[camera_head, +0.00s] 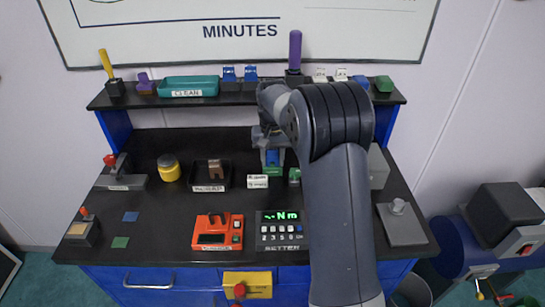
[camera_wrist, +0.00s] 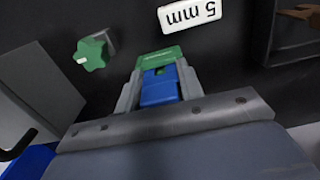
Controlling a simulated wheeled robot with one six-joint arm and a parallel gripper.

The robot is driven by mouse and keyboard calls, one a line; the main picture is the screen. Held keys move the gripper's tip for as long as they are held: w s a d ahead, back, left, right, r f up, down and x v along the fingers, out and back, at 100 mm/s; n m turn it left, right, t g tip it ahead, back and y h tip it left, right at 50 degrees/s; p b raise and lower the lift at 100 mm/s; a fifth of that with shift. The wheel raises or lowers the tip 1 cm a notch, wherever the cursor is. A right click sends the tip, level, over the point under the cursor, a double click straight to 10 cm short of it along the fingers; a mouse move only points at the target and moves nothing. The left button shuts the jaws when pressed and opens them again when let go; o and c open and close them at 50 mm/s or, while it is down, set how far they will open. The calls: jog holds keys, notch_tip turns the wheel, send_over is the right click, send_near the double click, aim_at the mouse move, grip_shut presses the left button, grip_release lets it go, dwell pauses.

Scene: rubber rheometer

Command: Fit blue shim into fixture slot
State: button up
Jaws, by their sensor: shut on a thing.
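The blue shim (camera_wrist: 158,92) is between the two grey fingers of my gripper (camera_wrist: 160,84), which is shut on it. It also shows in the head view as a blue piece (camera_head: 272,157) below the wrist. The green fixture (camera_wrist: 160,57) lies right at the fingertips, at the shim's far end. In the head view, the fixture (camera_head: 273,171) shows as a green edge just below the shim. The fingers and shim cover most of the fixture, so I cannot tell how far the shim is in the slot.
A green star knob (camera_wrist: 92,53) stands left of the fixture in the wrist view. A "5 mm" label (camera_wrist: 190,14) lies beyond it. A black tray (camera_head: 211,187), orange device (camera_head: 217,231) and keypad unit (camera_head: 280,230) stand nearby. A shelf (camera_head: 150,101) runs along the back.

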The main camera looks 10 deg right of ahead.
jog(key=o, duration=1.2)
jog(key=shift+f, duration=0.1)
notch_tip(320, 180, up, 11)
jog(key=shift+f+b, duration=0.1)
jog(key=shift+b, duration=0.5)
jog(key=shift+f, duration=0.1)
notch_tip(320, 180, down, 10)
jog(key=shift+f+p, duration=0.25)
jog(key=shift+p, duration=0.5)
jog(key=shift+r, duration=0.45)
